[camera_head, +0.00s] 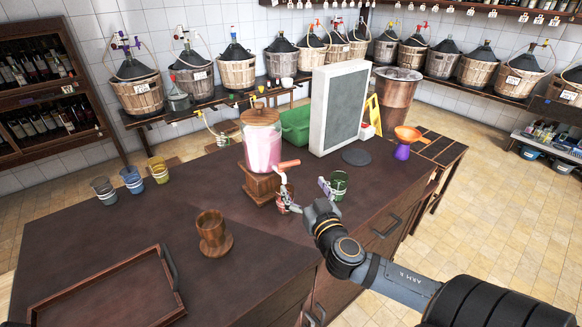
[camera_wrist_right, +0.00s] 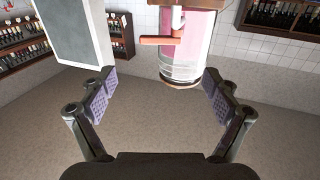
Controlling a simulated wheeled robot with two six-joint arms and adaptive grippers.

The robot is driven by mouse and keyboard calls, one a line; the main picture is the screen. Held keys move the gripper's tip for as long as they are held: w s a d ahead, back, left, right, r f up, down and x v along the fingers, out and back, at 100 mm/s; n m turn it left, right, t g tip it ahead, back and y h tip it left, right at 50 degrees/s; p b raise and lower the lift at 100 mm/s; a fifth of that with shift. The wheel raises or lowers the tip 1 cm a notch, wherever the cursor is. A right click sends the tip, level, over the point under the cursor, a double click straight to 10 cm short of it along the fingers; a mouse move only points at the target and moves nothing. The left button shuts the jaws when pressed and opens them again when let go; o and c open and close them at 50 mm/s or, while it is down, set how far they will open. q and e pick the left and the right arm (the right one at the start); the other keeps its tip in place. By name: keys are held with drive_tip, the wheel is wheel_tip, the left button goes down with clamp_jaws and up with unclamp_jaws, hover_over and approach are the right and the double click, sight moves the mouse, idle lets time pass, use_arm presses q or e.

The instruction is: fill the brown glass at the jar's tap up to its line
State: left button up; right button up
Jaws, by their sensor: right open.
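The jar (camera_head: 262,148) of pink liquid stands on a wooden block on the dark counter. Its tap has a white spout and an orange-red handle (camera_head: 288,164); the handle also shows in the right wrist view (camera_wrist_right: 160,40). A brownish glass (camera_head: 286,191) is below the tap, partly hidden by a gripper finger; its line and fill level cannot be made out. My right gripper (camera_head: 305,196) is open in front of the tap, its fingers apart. In the right wrist view, which looks upside down, nothing is between the fingertips (camera_wrist_right: 158,98). My left gripper is not in view.
A green glass (camera_head: 339,184) stands just right of my right gripper. A brown cup (camera_head: 211,226) stands front left, near a tray (camera_head: 160,252). Grey, blue (camera_head: 132,179) and yellow glasses stand far left. A grey board (camera_head: 340,108) rises behind; a purple-and-orange funnel piece (camera_head: 403,150) is right.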

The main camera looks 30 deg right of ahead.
sight(291, 163)
drive_tip(key=p+x, duration=0.1)
drive_tip(key=x, duration=0.9)
drive_tip(key=shift+w+p, duration=0.15)
drive_tip(key=shift+p, duration=0.15)
drive_tip(key=c, duration=1.2)
drive_tip(key=shift+o, duration=0.2)
drive_tip(key=shift+w+d+n+t+y, duration=0.1)
drive_tip(key=shift+d+n+t+y, duration=0.05)
drive_tip(key=shift+n+y, duration=0.5)
drive_tip(key=shift+w+d+n+t+y, duration=0.15)
drive_tip(key=shift+n+y, duration=0.3)
drive_tip(key=shift+y, duration=0.3)
drive_tip(key=shift+w+n+y, duration=0.15)
drive_tip(key=shift+n+y, duration=0.85)
drive_tip(key=shift+y, duration=0.7)
